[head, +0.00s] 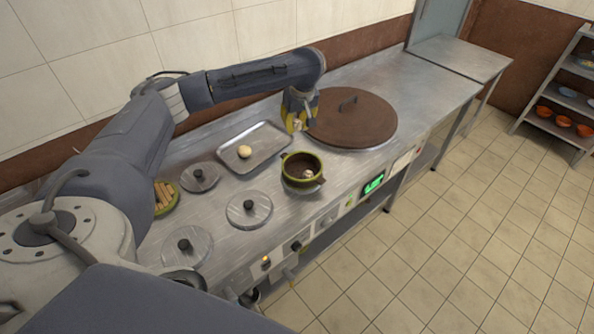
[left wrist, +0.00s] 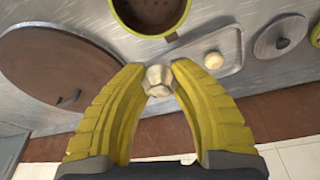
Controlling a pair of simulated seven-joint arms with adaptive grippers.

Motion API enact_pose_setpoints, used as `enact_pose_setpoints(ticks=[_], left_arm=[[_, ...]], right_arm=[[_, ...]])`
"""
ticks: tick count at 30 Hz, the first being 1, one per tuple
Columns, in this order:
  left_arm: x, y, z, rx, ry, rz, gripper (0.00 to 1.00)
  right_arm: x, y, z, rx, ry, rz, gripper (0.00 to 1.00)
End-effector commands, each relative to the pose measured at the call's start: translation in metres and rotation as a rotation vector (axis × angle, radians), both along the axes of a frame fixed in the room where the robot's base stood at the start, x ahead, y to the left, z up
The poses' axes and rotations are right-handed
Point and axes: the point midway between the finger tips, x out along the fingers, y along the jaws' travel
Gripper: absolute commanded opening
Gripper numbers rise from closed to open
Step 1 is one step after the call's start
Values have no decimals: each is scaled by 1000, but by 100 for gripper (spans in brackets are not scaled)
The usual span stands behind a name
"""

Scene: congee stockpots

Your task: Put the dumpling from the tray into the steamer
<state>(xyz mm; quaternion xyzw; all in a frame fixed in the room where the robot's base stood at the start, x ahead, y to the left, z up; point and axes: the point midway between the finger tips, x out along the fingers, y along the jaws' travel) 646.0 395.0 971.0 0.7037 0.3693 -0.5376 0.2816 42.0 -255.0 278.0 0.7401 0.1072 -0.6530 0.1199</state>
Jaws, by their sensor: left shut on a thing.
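My left gripper (head: 298,124) is shut on a pale dumpling (left wrist: 158,82), held between its yellow fingertips. It is above the counter, between the tray and the big brown lid. The metal tray (head: 267,155) lies on the counter with one round, pale yellow piece (head: 244,151) on it. That piece also shows in the left wrist view (left wrist: 213,60). The green-rimmed steamer (head: 286,168) stands open in front of the gripper, with a small whitish thing (head: 308,174) inside. Part of the steamer (left wrist: 185,12) shows at the top of the left wrist view. My right gripper is not in view.
A large brown lid (head: 365,118) with a handle covers a pot right of the gripper. Several round metal lids (head: 249,209) lie at the left front. A green dish of brown sticks (head: 165,195) is near my arm. The counter's far right end (head: 440,85) is clear.

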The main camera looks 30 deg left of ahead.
Motion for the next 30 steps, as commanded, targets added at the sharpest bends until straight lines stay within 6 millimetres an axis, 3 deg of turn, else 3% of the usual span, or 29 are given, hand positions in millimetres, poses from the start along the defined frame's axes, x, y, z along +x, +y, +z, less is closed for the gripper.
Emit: enact_pose_setpoints(ticks=[15, 21, 30], left_arm=[[-2, -1, -112, -2, 4, 3, 5], [-1, 0, -138, -2, 1, 3, 5], [-1, -1, -156, -2, 3, 2, 5]], right_arm=[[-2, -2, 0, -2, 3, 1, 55], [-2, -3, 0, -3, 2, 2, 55], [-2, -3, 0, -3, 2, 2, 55]])
